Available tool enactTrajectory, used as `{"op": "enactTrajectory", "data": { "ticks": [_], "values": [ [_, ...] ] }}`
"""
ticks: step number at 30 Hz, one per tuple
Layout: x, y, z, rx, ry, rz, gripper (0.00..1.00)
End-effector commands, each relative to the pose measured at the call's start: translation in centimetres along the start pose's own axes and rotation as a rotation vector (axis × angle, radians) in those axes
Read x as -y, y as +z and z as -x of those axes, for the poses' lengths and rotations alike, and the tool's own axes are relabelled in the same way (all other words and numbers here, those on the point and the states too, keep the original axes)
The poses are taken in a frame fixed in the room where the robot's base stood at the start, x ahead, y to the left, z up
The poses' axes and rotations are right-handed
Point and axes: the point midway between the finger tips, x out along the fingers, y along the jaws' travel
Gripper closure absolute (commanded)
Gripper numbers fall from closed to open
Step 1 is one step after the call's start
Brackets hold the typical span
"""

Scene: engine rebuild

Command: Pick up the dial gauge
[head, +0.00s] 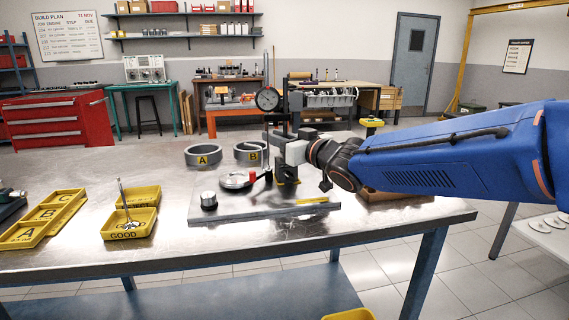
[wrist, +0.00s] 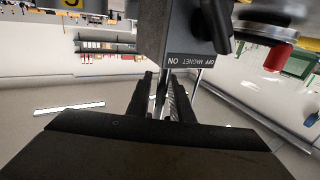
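The dial gauge (head: 267,98) has a round, pale face with a dark rim. In the head view it sits high on a dark upright post above the workbench. Below it is a grey block beside my gripper (head: 312,155). In the wrist view a grey base (wrist: 190,40) marked "MAGNET", "ON" and "OFF" stands just beyond my dark fingers (wrist: 165,82). Thin shiny rods show near the fingertips. The dial face is not clear in the wrist view. I cannot tell whether the fingers touch or hold anything.
Behind stand metal rings marked A (head: 203,155) and B (head: 250,152). Yellow trays (head: 130,225) are at left. Bare bench lies front left.

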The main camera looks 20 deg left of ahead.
Motion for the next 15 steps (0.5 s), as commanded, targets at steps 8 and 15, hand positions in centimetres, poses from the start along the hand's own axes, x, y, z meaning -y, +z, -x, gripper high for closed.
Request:
{"op": "enactTrajectory", "data": {
  "ticks": [8,15],
  "values": [
    [0.01,-0.25,0.05,-0.004,0.0,0.0,1.0],
    [0.01,-0.48,0.05,-0.004,0.0,0.0,1.0]
  ]
}}
